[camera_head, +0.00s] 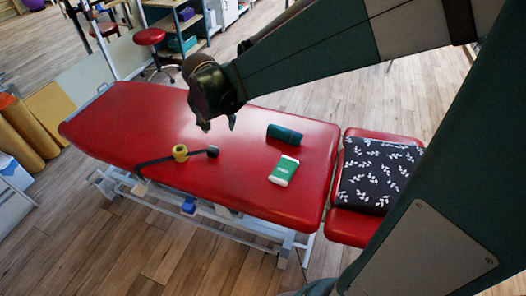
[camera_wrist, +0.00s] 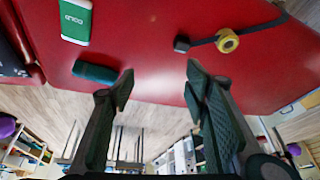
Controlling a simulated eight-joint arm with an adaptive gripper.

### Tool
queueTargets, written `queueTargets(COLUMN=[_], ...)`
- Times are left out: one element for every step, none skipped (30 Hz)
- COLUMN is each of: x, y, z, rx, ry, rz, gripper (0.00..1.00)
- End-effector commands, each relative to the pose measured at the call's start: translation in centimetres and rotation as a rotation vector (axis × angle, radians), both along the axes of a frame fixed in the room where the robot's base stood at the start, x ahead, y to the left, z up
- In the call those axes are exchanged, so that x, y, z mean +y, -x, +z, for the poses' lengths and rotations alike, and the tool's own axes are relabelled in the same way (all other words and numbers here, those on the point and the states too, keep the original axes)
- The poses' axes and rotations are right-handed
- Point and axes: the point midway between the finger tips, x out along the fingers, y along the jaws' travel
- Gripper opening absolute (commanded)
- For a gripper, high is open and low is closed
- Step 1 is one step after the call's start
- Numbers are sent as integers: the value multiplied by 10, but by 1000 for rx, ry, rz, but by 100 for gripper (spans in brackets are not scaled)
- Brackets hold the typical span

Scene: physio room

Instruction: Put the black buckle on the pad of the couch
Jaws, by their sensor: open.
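The black buckle (camera_head: 212,152) lies on the red pad (camera_head: 120,110) of the couch, at the right end of a dark strap (camera_head: 155,161). In the wrist view the buckle (camera_wrist: 182,44) is a small dark block, left of a yellow roll (camera_wrist: 227,41). The yellow roll (camera_head: 180,152) sits by the strap. My gripper (camera_head: 218,126) is above the pad, beyond the buckle in the head view. In the wrist view its fingers (camera_wrist: 158,84) are apart with nothing between them.
A dark green roll (camera_head: 285,134) and a green and white packet (camera_head: 284,170) lie on the pad, right of the buckle. A dark leaf-patterned cushion (camera_head: 378,174) is on the couch's separate end section. The pad's left part is clear. A red stool (camera_head: 149,37) stands behind.

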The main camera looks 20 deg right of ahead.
Motion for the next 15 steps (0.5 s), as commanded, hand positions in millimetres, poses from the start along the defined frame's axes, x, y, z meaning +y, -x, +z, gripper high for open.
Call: queueTargets(x=[-4, -5, -7, -8, -10, -12, -14, -15, -17, -19, -20, -21, -23, -24, -26], y=[9, 12, 18, 22, 27, 32, 37, 41, 46, 51, 55, 62, 66, 70, 76], z=[6, 10, 14, 17, 20, 24, 27, 29, 33, 36, 38, 41, 44, 46, 49], rx=[-4, -7, -10, -12, -13, -16, -20, -22, -26, -28, -31, -34, -37, -41, -45], ry=[0, 0, 0, -1, -1, -1, -1, 0, 0, 1, 2, 2, 2, 3, 4], rz=[14, 22, 35, 44, 52, 65, 73, 83, 93, 103, 112, 123, 133, 140, 154], gripper=[46, 46, 46, 46, 46, 46, 46, 46, 46, 46, 46, 46, 46, 46, 46])
